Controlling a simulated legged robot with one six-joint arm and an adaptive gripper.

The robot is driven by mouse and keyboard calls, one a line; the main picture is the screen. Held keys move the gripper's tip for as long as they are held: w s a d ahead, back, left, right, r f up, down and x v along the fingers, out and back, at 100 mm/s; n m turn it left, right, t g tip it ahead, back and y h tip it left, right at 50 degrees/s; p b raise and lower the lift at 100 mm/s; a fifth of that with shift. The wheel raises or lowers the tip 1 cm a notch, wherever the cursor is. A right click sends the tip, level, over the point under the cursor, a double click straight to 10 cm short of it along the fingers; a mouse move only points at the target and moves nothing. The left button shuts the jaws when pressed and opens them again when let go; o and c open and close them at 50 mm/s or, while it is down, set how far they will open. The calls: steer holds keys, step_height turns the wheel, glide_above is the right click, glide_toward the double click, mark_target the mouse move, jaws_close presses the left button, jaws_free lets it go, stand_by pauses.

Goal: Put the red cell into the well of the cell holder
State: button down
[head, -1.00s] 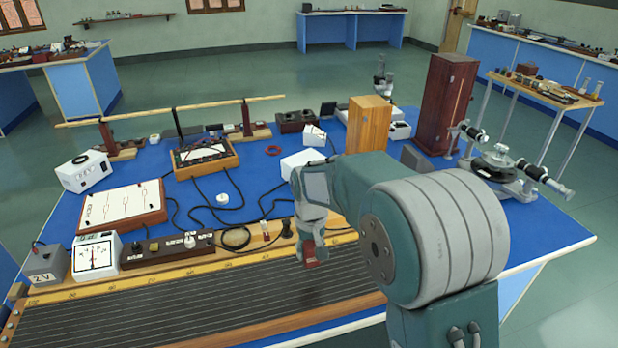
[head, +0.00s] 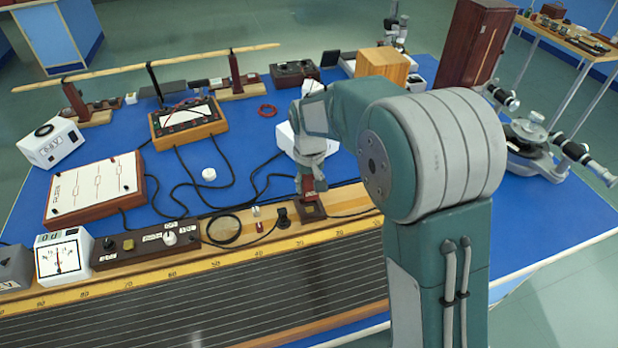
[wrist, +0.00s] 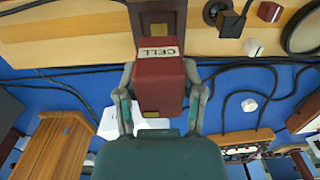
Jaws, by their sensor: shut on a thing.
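The red cell (wrist: 160,85), a dark red block with a white label reading CELL, is between the fingers of my gripper (wrist: 162,100) in the wrist view. My gripper is shut on it from both sides. In the head view, my gripper (head: 310,180) points down, with the red cell (head: 308,188) partly covered by the fingers. The cell holder (head: 313,211), a dark brown block, is just below the cell. It shows behind the cell in the wrist view (wrist: 157,18). Its well is hidden, and I cannot tell whether the cell touches the holder.
The holder stands on a wooden board with a long wire scale (head: 230,285). To its left are a black plug (head: 283,217), a small red-and-white piece (head: 257,218) and a coiled cable (head: 222,229). A white box (head: 300,148) stands behind my gripper.

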mark_target(309, 209)
steer(key=shift+f, duration=2.9)
steer(key=shift+c, duration=0.6)
jaws_free()
step_height(309, 209, up, 11)
steer(key=shift+w+r, duration=0.1)
steer(key=shift+r, duration=0.3)
